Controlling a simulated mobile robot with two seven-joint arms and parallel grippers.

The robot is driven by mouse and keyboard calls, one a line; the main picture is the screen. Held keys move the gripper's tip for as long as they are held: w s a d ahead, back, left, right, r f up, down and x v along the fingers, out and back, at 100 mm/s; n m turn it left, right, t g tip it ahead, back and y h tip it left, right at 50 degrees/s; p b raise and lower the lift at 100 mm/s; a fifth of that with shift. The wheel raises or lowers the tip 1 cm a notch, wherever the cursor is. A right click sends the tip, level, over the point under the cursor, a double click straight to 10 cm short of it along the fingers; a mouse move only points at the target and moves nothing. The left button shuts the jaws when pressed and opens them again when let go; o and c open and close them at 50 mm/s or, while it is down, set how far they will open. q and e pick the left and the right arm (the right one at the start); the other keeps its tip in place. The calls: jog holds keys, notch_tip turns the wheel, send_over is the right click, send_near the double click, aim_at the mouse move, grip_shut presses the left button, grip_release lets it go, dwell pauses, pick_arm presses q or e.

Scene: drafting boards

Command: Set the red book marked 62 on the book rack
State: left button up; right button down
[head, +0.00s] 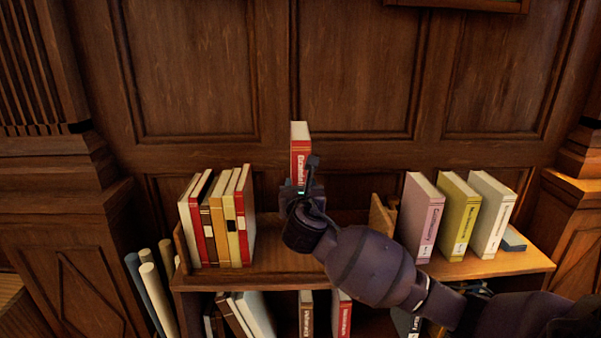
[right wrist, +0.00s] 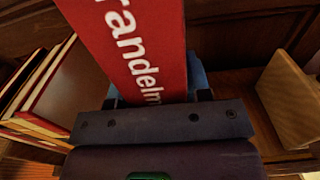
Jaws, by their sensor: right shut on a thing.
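A red book (head: 300,148) with white lettering on its spine stands upright in my right gripper (head: 302,190), above the gap on the rack's upper shelf. Its lower part is hidden by the gripper, and no number can be read on it. In the right wrist view the red spine (right wrist: 135,45) rises between the fingers (right wrist: 158,92), which are shut on it. The book rack (head: 275,262) is wooden, with a row of books at the left of its top and a wooden divider (head: 380,215) right of the gap. My left gripper is not in view.
Several red, white and tan books (head: 215,222) stand left of the gap. Pink (head: 418,215), yellow (head: 459,215) and grey (head: 492,215) books stand right of the divider. Rolled tubes (head: 150,285) lean at the left. A panelled wall (head: 350,70) closes the back.

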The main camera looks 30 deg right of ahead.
jog(key=shift+f+b, duration=0.55)
jog(key=shift+f, duration=4.6)
jog(key=c, duration=0.6)
grip_release()
jog(key=shift+f, duration=0.25)
jog(key=shift+o, duration=0.2)
